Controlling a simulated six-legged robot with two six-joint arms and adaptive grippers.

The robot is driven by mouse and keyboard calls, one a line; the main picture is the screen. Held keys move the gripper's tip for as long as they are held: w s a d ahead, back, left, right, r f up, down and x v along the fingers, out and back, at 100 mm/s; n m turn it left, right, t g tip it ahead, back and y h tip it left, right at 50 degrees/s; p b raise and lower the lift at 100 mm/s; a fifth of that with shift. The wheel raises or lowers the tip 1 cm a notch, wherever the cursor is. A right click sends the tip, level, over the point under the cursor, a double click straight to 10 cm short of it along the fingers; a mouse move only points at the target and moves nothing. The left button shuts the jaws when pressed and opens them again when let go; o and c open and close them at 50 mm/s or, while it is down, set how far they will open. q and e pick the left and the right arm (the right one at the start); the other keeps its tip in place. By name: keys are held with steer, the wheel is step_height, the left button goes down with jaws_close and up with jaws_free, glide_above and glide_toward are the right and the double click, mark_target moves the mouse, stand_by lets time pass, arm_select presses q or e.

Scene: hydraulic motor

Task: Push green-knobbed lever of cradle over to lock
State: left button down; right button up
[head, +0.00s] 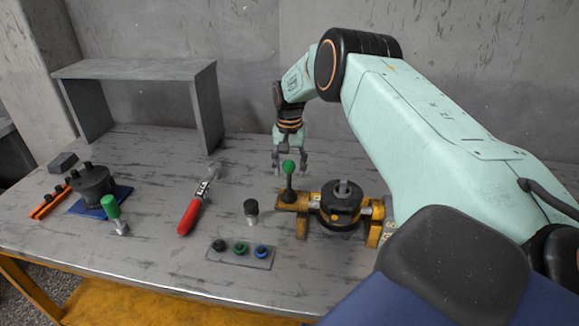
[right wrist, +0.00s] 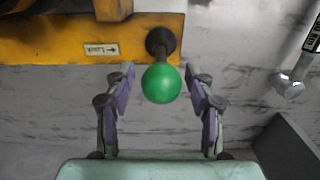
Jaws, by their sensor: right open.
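The yellow cradle (head: 302,229) stands on the right part of the table and carries a dark round motor (head: 341,203) with a grey shaft on top. The lever with the green knob (head: 289,167) rises about upright from the cradle's left end. My right gripper (head: 290,172) is open and points down just behind the knob. A "Lock" label with an arrow (right wrist: 101,49) shows on the cradle beside the lever base. My left gripper is out of view.
A red-handled tool (head: 189,217), a black-topped fitting (head: 251,212) and a plate with coloured rings (head: 240,262) lie left of the cradle. A grey shelf (head: 135,69) stands behind.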

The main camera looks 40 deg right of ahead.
steer(key=shift+w, duration=0.1)
steer(key=shift+c, duration=0.2)
steer(key=shift+a, duration=0.15)
steer(key=shift+c, duration=0.7)
steer(key=shift+s+a+r, duration=0.15)
steer(key=shift+s+r, duration=0.05)
steer(key=shift+r, duration=0.05)
steer(key=c, duration=0.3)
steer(key=shift+c, duration=1.3)
steer(key=shift+w+a+f+b, duration=0.15)
steer(key=shift+w+a+b, duration=0.05)
steer(key=shift+w+b, duration=0.35)
steer(key=shift+w+a, duration=0.15)
steer(key=shift+w, duration=0.15)
